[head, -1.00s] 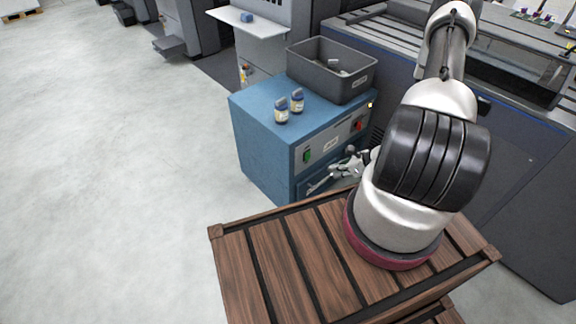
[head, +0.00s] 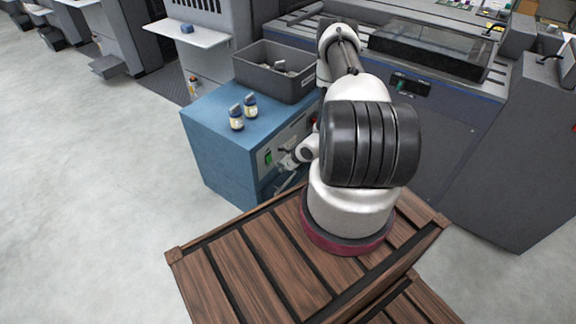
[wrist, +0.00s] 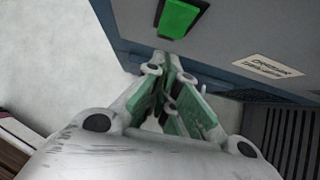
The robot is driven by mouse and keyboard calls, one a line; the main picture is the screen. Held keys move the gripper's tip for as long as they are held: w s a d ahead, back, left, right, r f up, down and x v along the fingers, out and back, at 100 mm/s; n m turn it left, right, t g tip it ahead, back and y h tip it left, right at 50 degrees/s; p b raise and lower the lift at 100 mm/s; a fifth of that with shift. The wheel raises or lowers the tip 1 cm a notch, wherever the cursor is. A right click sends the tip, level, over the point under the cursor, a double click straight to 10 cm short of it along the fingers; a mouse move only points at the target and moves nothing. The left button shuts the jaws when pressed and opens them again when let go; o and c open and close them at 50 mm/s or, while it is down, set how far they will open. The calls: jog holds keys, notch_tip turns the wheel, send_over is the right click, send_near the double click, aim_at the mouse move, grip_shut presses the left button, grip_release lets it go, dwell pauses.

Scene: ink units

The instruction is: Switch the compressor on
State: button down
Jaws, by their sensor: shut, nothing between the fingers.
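The compressor is a blue cabinet (head: 222,160) with a grey front panel, standing just beyond my wooden deck. A green switch (head: 268,158) sits at the left of the panel; it also shows large at the top of the wrist view (wrist: 180,17). A red control (head: 314,122) shows at the panel's right, partly behind my arm. My gripper (head: 281,163) is shut and empty in front of the panel, close to the green switch. In the wrist view its fingertips (wrist: 170,62) meet just below the green switch. Whether they touch the panel I cannot tell.
A label plate (wrist: 268,67) lies right of the switch. A large grey-blue machine (head: 440,150) stands on the right. Open floor (head: 90,200) lies to the left.

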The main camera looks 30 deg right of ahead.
aim_at(269, 159)
jog(key=shift+w+a+f, duration=0.1)
jog(key=shift+w+a, duration=0.1)
jog(key=shift+w, duration=0.3)
jog(key=shift+w+a+f, duration=0.1)
jog(key=shift+w+a, duration=0.1)
jog(key=shift+w, duration=0.3)
